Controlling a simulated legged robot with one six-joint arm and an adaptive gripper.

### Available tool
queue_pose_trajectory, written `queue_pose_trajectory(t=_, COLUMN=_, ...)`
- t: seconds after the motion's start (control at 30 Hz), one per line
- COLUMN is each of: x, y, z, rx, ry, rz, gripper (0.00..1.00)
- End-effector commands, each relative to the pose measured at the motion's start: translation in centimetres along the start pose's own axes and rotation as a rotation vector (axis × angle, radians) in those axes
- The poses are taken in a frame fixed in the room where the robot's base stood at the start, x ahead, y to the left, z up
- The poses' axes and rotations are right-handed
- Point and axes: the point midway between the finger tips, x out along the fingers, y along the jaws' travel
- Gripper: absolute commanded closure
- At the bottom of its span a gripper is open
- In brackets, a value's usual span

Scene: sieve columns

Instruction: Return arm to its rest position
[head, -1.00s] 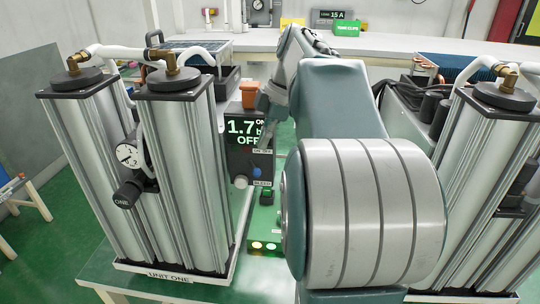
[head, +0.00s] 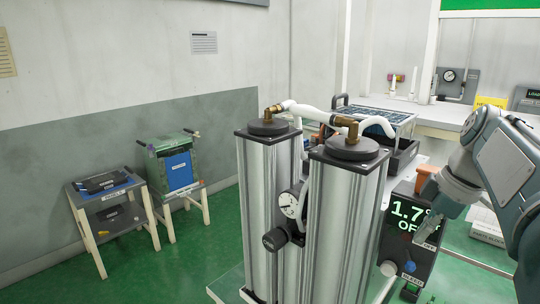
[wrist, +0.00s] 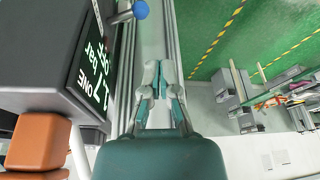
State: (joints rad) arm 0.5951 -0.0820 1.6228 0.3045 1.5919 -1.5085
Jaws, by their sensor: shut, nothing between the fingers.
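My arm (head: 505,160) shows at the right edge of the head view, bent, with its upper part cut off by the frame. My gripper (wrist: 161,82) is in the middle of the wrist view, its two fingers together and empty. In the head view its end hangs close to the dark display box (head: 410,228), which reads 1.7 and OFF. The wrist view shows the same box (wrist: 62,60) just left of the fingers, with a blue knob (wrist: 141,10) ahead. I cannot tell the exact gap between fingers and box.
Two metal columns (head: 345,225) with black caps and brass fittings stand left of the arm. A gauge (head: 289,205) sits between them. An orange block (head: 425,180) is on the box. Two small stands (head: 108,215) are by the left wall. Green floor (head: 200,265) there is open.

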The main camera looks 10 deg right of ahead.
Motion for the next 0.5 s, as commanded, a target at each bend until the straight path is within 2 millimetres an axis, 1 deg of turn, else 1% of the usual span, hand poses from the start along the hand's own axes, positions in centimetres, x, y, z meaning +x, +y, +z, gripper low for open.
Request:
queue_pose_trajectory(t=0.03, x=0.9, y=-1.9, z=-1.4, rx=0.047, ry=-0.017, rz=0.025, gripper=1.00)
queue_pose_trajectory(t=0.1, x=2.3, y=-4.0, z=-2.4, rx=0.141, ry=-0.037, rz=0.063, gripper=1.00)
queue_pose_trajectory(t=0.17, x=3.4, y=-5.5, z=-2.9, rx=0.221, ry=-0.045, rz=0.100, gripper=1.00)
queue_pose_trajectory(t=0.3, x=6.2, y=-8.8, z=-3.1, rx=0.401, ry=-0.038, rz=0.183, gripper=1.00)
queue_pose_trajectory(t=0.5, x=10.3, y=-13.5, z=-2.6, rx=0.634, ry=0.040, rz=0.295, gripper=1.00)
